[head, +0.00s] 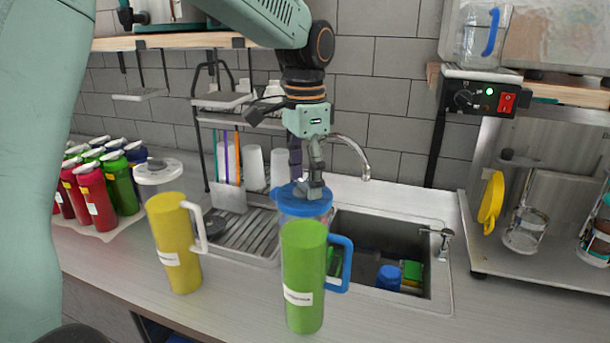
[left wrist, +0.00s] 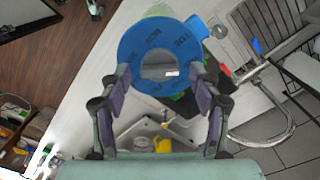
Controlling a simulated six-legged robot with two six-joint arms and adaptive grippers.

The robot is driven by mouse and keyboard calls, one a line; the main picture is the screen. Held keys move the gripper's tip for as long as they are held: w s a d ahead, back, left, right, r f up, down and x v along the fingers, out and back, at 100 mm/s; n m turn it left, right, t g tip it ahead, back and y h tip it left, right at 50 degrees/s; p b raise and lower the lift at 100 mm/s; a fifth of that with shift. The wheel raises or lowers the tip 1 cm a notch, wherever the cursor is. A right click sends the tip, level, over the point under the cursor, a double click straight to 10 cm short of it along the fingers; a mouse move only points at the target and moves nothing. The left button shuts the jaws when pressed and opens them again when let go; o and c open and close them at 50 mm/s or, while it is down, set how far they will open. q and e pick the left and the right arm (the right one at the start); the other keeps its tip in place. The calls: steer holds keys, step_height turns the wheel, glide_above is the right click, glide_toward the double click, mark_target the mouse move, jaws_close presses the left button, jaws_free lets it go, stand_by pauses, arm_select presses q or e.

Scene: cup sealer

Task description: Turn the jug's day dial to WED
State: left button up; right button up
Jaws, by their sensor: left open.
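The green jug (head: 304,280) with a blue handle stands upright on the counter in front of the sink. Its blue day dial (head: 290,203) is on top. In the left wrist view the dial (left wrist: 140,50) is a ring with dark day letters around a grey centre bar; a small white mark lies at its near edge. Letters like TUE and MON show, but I cannot tell the set day for sure. My left gripper (head: 308,186) points down over the dial. Its fingers (left wrist: 160,82) are apart on either side of the dial's near part; contact is unclear. My right gripper is not in view.
A yellow jug (head: 174,245) with a white handle and white lid stands to the left. Several red and green bottles (head: 98,195) stand at the far left. A drying rack (head: 232,225) and sink (head: 385,235) with a tap (head: 365,170) lie behind. A shelf unit is at right.

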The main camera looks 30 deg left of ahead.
mark_target(305, 183)
arm_select(q)
step_height(305, 183, up, 12)
stand_by(0.6)
steer(key=shift+s+f, duration=0.1)
stand_by(0.5)
